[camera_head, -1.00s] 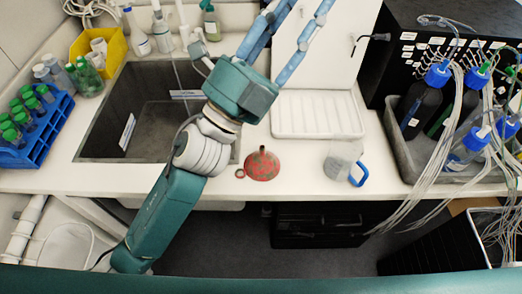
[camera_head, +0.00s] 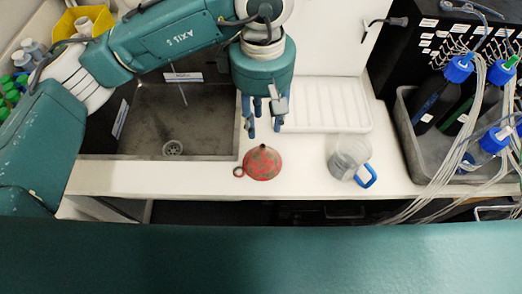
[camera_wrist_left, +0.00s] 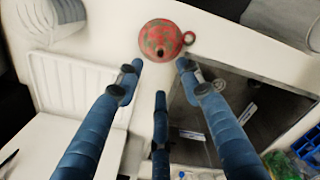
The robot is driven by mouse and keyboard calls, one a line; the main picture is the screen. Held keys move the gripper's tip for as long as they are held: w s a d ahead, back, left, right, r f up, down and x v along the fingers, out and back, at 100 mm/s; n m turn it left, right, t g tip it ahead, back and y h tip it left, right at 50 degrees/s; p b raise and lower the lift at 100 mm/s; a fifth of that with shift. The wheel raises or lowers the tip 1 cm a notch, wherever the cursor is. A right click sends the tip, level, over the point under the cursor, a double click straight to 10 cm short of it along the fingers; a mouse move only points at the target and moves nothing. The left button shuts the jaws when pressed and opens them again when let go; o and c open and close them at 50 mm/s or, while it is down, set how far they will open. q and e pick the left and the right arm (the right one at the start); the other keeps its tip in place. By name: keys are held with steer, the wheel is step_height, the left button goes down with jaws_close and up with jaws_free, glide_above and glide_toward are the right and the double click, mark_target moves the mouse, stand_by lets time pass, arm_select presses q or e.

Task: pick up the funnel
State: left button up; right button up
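My right gripper is not in view.
A clear jug with a blue handle (camera_head: 350,158) stands right of the funnel. The sink (camera_head: 185,120) is at the left, a white drying tray (camera_head: 325,105) behind. A grey tub (camera_head: 408,130) with bottles and tubing stands at the right. The counter around the funnel is clear.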

arm_select(q)
steer(key=p, duration=0.2)
glide_above(262, 146)
step_height(262, 146, down, 5)
steer(key=shift+w+f, duration=0.1)
steer(key=shift+w, duration=0.05)
steer(key=shift+f, duration=0.25)
step_height(262, 146, down, 4)
steer(key=p, duration=0.3)
steer(key=shift+f, duration=0.35)
jaws_close()
